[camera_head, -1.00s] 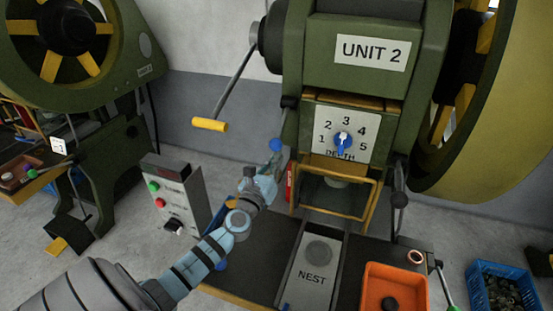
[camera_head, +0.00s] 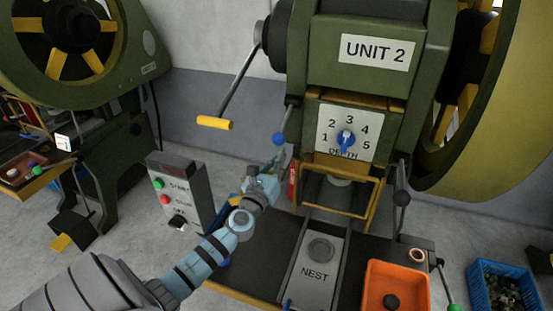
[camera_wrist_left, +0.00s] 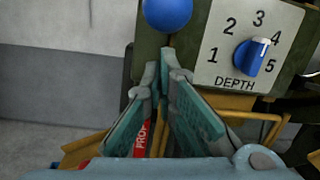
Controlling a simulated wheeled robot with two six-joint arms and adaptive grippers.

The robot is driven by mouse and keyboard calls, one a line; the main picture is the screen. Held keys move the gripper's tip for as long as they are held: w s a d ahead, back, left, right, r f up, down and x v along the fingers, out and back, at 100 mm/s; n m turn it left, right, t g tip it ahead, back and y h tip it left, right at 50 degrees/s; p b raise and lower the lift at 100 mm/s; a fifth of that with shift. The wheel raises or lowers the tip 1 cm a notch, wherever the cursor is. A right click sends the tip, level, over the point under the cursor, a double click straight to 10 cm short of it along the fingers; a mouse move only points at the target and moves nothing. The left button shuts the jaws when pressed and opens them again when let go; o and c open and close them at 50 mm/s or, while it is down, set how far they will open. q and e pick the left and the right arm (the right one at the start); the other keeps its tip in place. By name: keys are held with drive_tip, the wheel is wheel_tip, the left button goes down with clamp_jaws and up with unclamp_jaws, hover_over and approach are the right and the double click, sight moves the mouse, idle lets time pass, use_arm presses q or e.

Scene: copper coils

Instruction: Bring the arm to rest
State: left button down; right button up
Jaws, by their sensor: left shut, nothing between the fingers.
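My left arm reaches in from the lower left of the head view. Its gripper (camera_head: 274,164) is in front of the left side of the green UNIT 2 press (camera_head: 365,85). In the left wrist view the gripper fingers (camera_wrist_left: 166,75) meet at their tips, with nothing between them. A blue ball knob (camera_wrist_left: 168,12) shows just above the tips there; it also shows in the head view (camera_head: 278,139). My right gripper is not in view.
A depth dial (camera_head: 346,138) sits on the press, above a yellow guard frame (camera_head: 377,195). A control box (camera_head: 180,190) stands left of my arm. The NEST plate (camera_head: 314,272), an orange tray (camera_head: 368,268) and a blue crate (camera_head: 473,290) lie at lower right.

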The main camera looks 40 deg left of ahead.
use_arm(q)
drive_tip(key=s+d+f+n+g+y, duration=0.1)
drive_tip(key=s+f+n+g, duration=0.5)
drive_tip(key=s+n, duration=0.4)
drive_tip(key=s+d+f+n+g+y, duration=0.1)
drive_tip(key=s+d+f+n+g, duration=0.15)
drive_tip(key=s+f+n, duration=0.65)
drive_tip(key=s+d+f+n+g+h, duration=0.3)
drive_tip(key=s+d+n, duration=0.2)
drive_tip(key=s+d, duration=0.1)
drive_tip(key=s+d+f+n+g+h, duration=0.4)
drive_tip(key=s+d+n, duration=0.2)
drive_tip(key=d, duration=0.1)
drive_tip(key=s+a+f+g, duration=0.1)
drive_tip(key=s+f, duration=0.1)
drive_tip(key=f, duration=0.8)
drive_tip(key=s+a+f, duration=0.1)
drive_tip(key=s+f, duration=0.1)
drive_tip(key=f, duration=0.8)
drive_tip(key=s+f+g, duration=0.1)
drive_tip(key=s+f, duration=0.9)
drive_tip(key=s, duration=0.2)
drive_tip(key=shift+a+f, duration=0.2)
drive_tip(key=shift+a, duration=0.2)
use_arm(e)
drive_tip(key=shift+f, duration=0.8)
